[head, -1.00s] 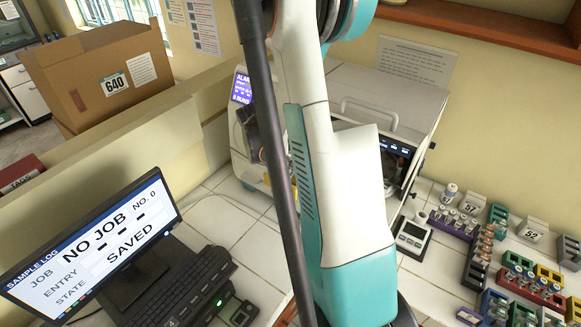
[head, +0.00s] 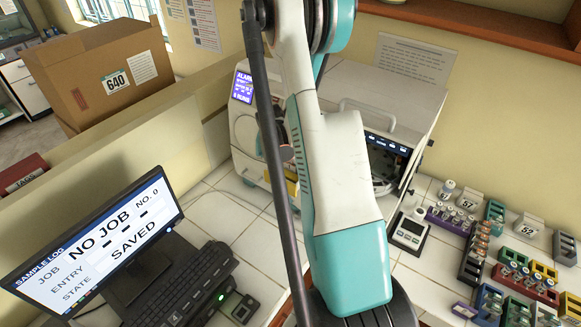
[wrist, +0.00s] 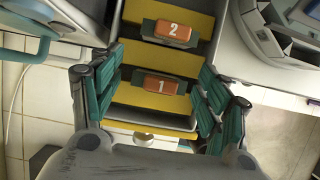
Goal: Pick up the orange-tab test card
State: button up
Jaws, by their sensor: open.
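Two orange tabs show in the wrist view, one marked 1 (wrist: 161,86) and one marked 2 (wrist: 173,32). Each sits on a dark block on a yellow stepped holder (wrist: 135,97), tab 2 farther from my gripper than tab 1. I cannot tell how much of a card lies behind each tab. My gripper (wrist: 161,65) is open, with teal-padded fingers to the left and right of tab 1 and gaps on both sides. It holds nothing. In the head view a little yellow (head: 292,186) shows beside my arm; my arm hides most of that area.
A white incubator-like machine (head: 395,95) stands behind my arm. A small meter (head: 409,231) and several vial racks (head: 452,220) are on the right of the tiled bench.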

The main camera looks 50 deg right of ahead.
jog(key=c, duration=1)
jog(key=shift+o, duration=0.2)
